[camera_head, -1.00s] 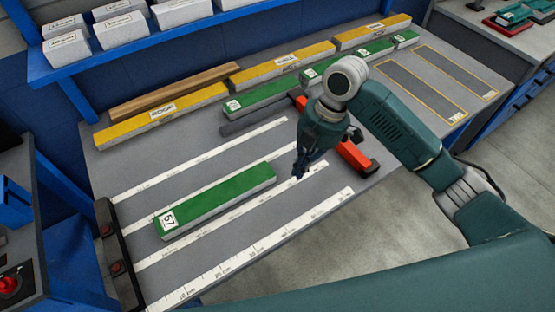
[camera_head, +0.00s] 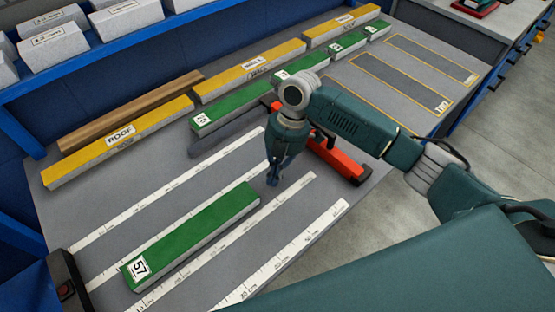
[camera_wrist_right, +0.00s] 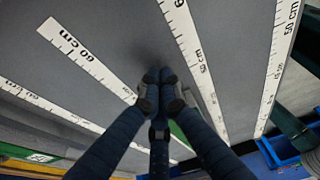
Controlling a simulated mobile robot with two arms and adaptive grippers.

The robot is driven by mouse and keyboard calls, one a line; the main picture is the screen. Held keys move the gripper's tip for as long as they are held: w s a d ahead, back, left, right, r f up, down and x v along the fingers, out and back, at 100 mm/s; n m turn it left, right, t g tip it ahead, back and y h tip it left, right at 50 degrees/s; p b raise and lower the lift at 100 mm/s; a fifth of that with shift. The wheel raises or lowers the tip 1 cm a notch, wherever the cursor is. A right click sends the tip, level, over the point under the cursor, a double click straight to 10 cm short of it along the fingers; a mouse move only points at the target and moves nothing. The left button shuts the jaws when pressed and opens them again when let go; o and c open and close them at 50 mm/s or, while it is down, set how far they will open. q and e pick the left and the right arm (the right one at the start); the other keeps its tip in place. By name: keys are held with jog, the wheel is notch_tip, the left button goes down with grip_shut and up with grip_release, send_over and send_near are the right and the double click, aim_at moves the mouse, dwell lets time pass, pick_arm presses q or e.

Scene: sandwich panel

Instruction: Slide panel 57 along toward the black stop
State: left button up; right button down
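Panel 57 (camera_head: 190,236) is a long green-topped panel with a white "57" label at its near left end. It lies flat between white ruler strips on the grey table. The black stop (camera_head: 68,284) stands at the lower left edge, with a gap between it and the panel. My right gripper (camera_head: 273,180) points down by the panel's far right end; I cannot tell whether it touches. In the right wrist view its fingertips (camera_wrist_right: 160,88) are together with nothing between them. A green strip of panel shows partly behind the fingers. My left gripper is out of view.
A red and black device (camera_head: 335,158) lies just right of the gripper. Yellow panels (camera_head: 120,140) and other green panels (camera_head: 240,106) line the back, with a brown bar (camera_head: 130,112). The lane between panel and stop looks clear.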

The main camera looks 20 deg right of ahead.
aim_at(231, 208)
jog(key=a, duration=0.1)
jog(key=s+a+p, duration=0.1)
jog(key=a, duration=0.1)
jog(key=shift+s+a, duration=0.1)
jog(key=shift+s, duration=0.1)
jog(key=shift+a+f, duration=0.1)
jog(key=shift+a, duration=0.2)
jog(key=shift+s, duration=0.1)
jog(key=shift+a, duration=0.1)
jog(key=s+a+p, duration=0.1)
jog(key=a, duration=0.2)
jog(key=s+a+p, duration=0.1)
jog(key=a+p, duration=0.1)
jog(key=a, duration=0.1)
jog(key=s+a+p, duration=0.1)
jog(key=s+a, duration=0.1)
jog(key=a, duration=0.1)
jog(key=shift+a+p, duration=0.2)
jog(key=shift+p, duration=0.15)
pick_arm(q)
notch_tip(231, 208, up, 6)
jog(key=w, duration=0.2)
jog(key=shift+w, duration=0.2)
pick_arm(e)
jog(key=shift+d, duration=0.1)
